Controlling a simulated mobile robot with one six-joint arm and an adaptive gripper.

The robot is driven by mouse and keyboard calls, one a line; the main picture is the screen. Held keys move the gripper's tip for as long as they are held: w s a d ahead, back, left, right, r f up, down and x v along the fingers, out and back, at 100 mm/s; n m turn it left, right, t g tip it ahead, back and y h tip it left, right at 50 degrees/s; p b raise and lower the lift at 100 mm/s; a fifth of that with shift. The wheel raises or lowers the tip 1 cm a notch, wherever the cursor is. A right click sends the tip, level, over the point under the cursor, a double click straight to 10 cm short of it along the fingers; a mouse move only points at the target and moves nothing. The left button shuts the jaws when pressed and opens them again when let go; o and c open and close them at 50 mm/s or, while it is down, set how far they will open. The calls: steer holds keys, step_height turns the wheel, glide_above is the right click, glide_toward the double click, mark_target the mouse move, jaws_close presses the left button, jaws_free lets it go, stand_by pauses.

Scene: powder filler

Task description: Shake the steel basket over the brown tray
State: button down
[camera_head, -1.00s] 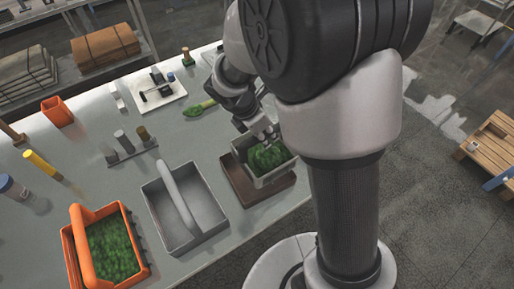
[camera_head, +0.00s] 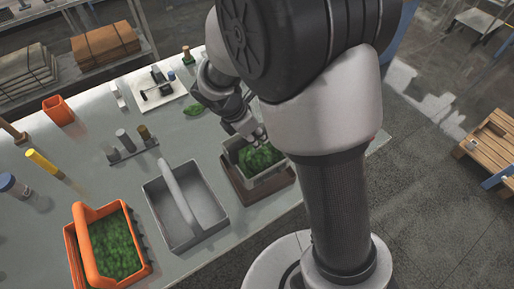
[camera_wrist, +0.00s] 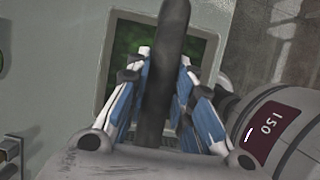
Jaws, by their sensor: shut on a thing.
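The steel basket (camera_head: 270,175) is a grey rectangular bin with green leafy or granular pieces inside. It is over the brown tray (camera_head: 283,190), whose dark brown edge shows below and beside it. My gripper (camera_head: 258,138) is at the basket's back side. In the wrist view my gripper (camera_wrist: 160,85) is shut on a dark bar-like handle (camera_wrist: 166,60), with the basket's rim (camera_wrist: 104,75) and the green contents beneath it. The gap between basket and tray is hard to judge.
A grey handled carrier (camera_head: 170,235) and an orange handled carrier (camera_head: 70,250) with green contents stand to the left on the table. A white board (camera_head: 165,103), a green piece (camera_head: 193,110) and several upright cylinders are farther back. My arm blocks the right side.

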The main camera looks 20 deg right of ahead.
mark_target(241, 139)
steer(key=a, duration=0.4)
steer(key=shift+a+p, duration=0.1)
steer(key=shift+p, duration=0.25)
steer(key=d, duration=0.9)
steer(key=shift+a+p, duration=0.6)
steer(key=shift+a, duration=1.65)
steer(key=a, duration=0.4)
steer(key=shift+a+p, duration=0.2)
steer(key=shift+p, duration=0.2)
steer(key=d, duration=0.9)
steer(key=shift+a+p, duration=0.45)
steer(key=shift+a, duration=1.8)
